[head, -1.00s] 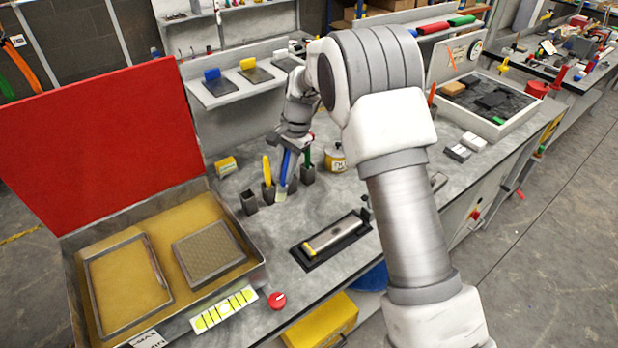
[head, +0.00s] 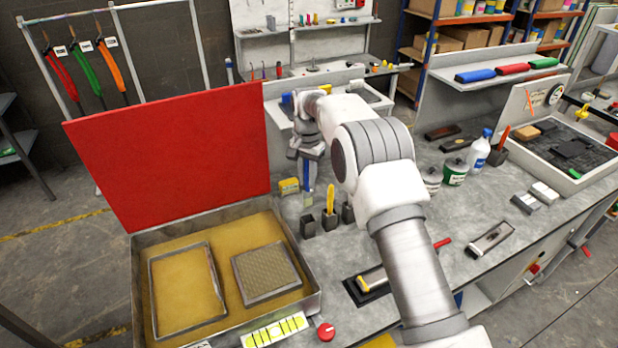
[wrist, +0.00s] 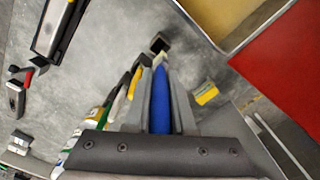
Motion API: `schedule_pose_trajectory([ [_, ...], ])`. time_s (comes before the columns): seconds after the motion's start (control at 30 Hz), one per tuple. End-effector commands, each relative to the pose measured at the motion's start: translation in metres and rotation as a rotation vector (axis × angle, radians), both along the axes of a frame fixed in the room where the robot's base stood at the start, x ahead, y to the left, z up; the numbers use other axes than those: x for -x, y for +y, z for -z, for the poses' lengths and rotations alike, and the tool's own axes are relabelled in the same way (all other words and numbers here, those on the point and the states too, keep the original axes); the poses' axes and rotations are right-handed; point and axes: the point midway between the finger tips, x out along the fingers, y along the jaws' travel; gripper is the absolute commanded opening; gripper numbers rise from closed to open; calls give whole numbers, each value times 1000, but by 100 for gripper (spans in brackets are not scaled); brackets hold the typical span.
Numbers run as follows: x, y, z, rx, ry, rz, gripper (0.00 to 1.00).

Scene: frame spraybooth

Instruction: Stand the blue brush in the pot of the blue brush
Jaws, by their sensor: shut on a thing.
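My gripper (head: 310,160) is shut on the blue brush (head: 307,178) and holds it upright by the handle, pale bristles down. In the wrist view the blue brush (wrist: 161,100) lies between the fingers. An empty dark pot (head: 307,225) stands on the bench; in the head view the bristles show above it in the picture. In the wrist view the empty pot (wrist: 160,43) lies just past the bristles, which look clear of it. A yellow brush (head: 330,198) stands in the neighbouring pot (head: 328,220). Another pot (head: 347,212) is partly hidden by my arm. No colour mark shows on the empty pot.
A small yellow box (head: 289,186) sits behind the pots. An open case with a raised red lid (head: 170,155) stands at left. A tray with a yellow-ended tool (head: 366,285) lies in front. Cans (head: 455,172) and a bottle (head: 480,150) stand at right.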

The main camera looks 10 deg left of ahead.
Motion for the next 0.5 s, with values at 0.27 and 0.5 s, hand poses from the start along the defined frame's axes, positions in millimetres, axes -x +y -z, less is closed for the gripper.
schedule_pose_trajectory([
  [0.27,0,0,24,-1,0,1,0],
  [0.5,0,0,43,-1,0,1,0],
])
